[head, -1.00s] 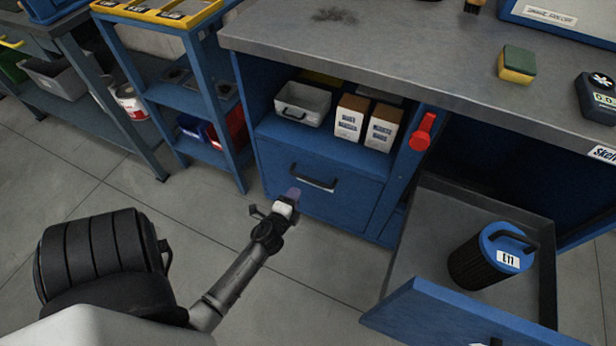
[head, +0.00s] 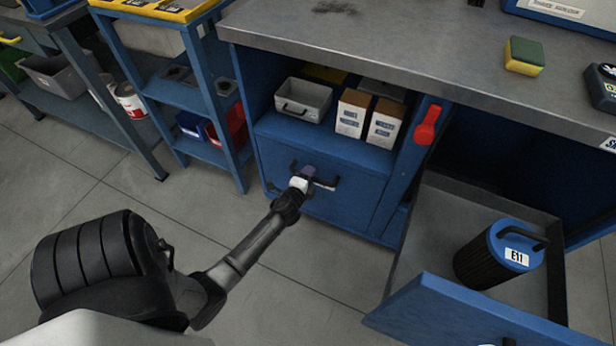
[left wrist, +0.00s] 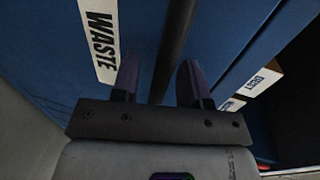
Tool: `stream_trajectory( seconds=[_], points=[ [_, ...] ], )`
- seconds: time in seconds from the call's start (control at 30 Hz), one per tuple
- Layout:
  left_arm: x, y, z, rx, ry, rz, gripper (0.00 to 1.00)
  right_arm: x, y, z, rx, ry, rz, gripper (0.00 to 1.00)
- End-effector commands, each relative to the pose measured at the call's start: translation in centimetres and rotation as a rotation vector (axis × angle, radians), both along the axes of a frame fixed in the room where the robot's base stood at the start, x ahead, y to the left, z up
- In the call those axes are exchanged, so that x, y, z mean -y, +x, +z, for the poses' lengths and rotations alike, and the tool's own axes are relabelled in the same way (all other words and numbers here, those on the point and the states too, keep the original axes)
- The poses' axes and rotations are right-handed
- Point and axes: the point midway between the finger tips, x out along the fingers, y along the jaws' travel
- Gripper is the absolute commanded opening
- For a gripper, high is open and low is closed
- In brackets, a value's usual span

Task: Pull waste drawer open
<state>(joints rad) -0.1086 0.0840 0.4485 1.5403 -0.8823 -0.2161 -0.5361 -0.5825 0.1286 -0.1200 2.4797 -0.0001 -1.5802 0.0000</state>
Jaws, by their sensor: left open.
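The waste drawer (head: 350,203) is shut, a blue front below the open shelf of the bench in the head view. Its dark bar handle (head: 328,187) is partly covered by my left gripper (head: 309,173), which is at the handle. In the left wrist view the WASTE label (left wrist: 101,38) shows on the blue front. The dark handle bar (left wrist: 174,45) runs between the two fingers of my left gripper (left wrist: 160,82). The fingers are open, with a gap to the bar visible on the right side. My right gripper is not in view.
To the right, an open drawer (head: 440,295) holds a blue-topped canister (head: 500,254) marked E11. A red handle (head: 428,125) sits on the bench upright. A grey bin (head: 303,99) and white boxes stand on the shelf. The floor before the waste drawer is clear.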

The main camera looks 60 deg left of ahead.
Motion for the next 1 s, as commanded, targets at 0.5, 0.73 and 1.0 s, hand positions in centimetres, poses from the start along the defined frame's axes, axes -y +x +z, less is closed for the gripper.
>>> stream_trajectory(
  seconds=[0.5,0.73,1.0],
  points=[
    [0.01,-0.01,0.01,0.0,0.0,0.0,0.06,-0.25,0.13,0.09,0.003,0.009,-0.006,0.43],
    [0.01,-0.02,0.0,0.0,0.0,0.0,0.0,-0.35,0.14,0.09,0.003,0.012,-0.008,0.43],
    [0.41,0.32,0.0,0.0,-0.001,-0.008,0.0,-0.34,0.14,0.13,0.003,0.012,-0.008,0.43]
  ],
)
